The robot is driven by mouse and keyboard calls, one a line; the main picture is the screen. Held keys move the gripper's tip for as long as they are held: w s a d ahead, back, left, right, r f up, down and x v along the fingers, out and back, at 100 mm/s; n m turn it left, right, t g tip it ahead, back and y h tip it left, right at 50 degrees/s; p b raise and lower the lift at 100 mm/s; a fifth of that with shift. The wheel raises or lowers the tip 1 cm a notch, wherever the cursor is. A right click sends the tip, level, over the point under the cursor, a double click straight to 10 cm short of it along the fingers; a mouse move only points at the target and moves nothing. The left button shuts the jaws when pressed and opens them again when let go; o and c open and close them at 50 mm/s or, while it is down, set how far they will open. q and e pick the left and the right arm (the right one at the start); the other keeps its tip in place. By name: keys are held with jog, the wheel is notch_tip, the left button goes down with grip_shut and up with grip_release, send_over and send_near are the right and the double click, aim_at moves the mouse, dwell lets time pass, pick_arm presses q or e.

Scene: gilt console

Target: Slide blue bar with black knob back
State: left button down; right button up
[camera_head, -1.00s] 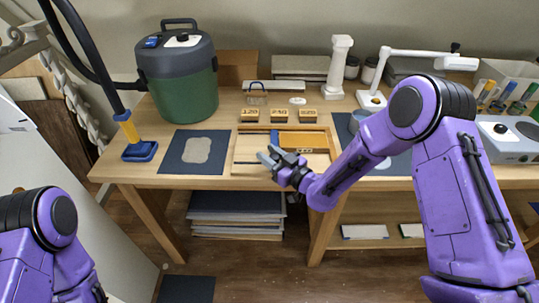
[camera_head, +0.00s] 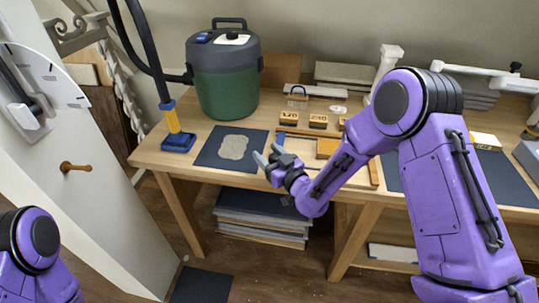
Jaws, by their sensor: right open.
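A wooden frame (camera_head: 374,172) lies on the table, mostly hidden behind my right forearm. At its left side a small blue piece (camera_head: 280,138) shows just behind my right gripper's fingers; it may be the blue bar. I cannot make out a black knob on it. An orange-brown wooden block (camera_head: 327,148) lies inside the frame. My right gripper (camera_head: 268,156) is open and empty, by the frame's front left part; I cannot tell its height above the table. My left gripper is out of view; only a left arm link shows at the lower left.
A dark mat with a grey patch (camera_head: 232,147) lies left of the frame. A green canister vacuum (camera_head: 226,75) and its blue nozzle (camera_head: 179,142) stand further left. Wooden number blocks (camera_head: 318,121) sit behind the frame. A white door panel (camera_head: 90,200) stands at the left.

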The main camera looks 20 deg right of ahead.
jog(key=b+v, duration=0.3)
jog(key=v, duration=0.7)
jog(key=shift+s, duration=0.25)
jog(key=shift+d, duration=0.1)
